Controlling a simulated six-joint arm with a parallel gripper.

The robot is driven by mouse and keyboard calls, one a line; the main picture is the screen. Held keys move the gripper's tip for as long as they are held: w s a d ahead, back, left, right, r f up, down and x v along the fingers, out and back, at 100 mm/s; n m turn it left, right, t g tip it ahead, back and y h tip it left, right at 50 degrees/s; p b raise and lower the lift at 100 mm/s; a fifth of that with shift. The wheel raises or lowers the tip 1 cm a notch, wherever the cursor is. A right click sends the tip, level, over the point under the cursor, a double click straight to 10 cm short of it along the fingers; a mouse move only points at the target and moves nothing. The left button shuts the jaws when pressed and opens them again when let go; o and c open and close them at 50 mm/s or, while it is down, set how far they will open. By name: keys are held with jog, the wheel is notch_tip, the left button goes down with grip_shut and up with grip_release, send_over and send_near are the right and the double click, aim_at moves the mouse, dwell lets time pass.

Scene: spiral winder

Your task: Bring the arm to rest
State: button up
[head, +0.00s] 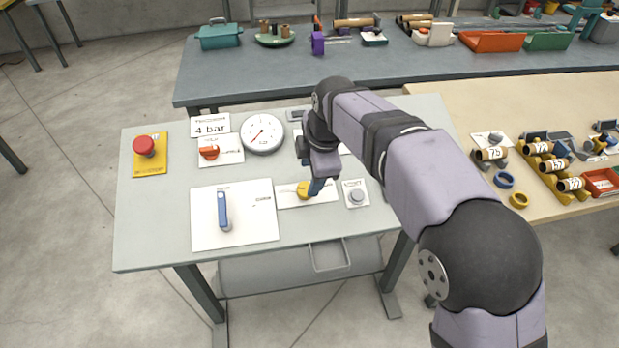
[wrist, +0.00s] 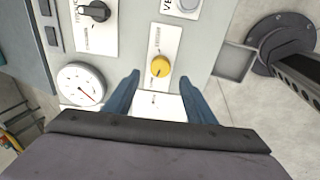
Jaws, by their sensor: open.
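My gripper (head: 318,187) is over the right part of the grey panel table (head: 150,240), pointing down. In the wrist view its two blue fingers (wrist: 158,88) are apart with nothing between them. A yellow knob (wrist: 160,66) on a white plate lies just beyond the fingertips in that view. In the head view the yellow knob (head: 303,190) is beside the fingers and partly covered by them. I cannot tell whether they touch it.
On the table are a red mushroom button (head: 144,145), an orange-red knob (head: 209,152), a round gauge (head: 263,133), a blue lever (head: 223,210) and a grey button (head: 356,196). A "4 bar" card (head: 210,126) stands behind. A wooden table (head: 455,110) with several rolls adjoins on the right.

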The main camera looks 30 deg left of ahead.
dwell(0.4)
jog(key=w+d+f+m+h, duration=0.15)
jog(key=d+m, duration=0.45)
jog(key=d, duration=0.7)
jog(key=w+d+f+m+h, duration=0.1)
jog(key=w+d+f+m, duration=0.1)
jog(key=d+m, duration=0.75)
jog(key=s+d+f+m+g, duration=0.1)
jog(key=s+d+f+m, duration=0.2)
jog(key=s+d+m, duration=0.3)
jog(key=s+d+f+m, duration=0.4)
jog(key=s+d, duration=0.5)
jog(key=d, duration=0.8)
jog(key=shift+m+g+h, duration=0.4)
jog(key=shift+m+h, duration=0.05)
jog(key=shift+m, duration=0.5)
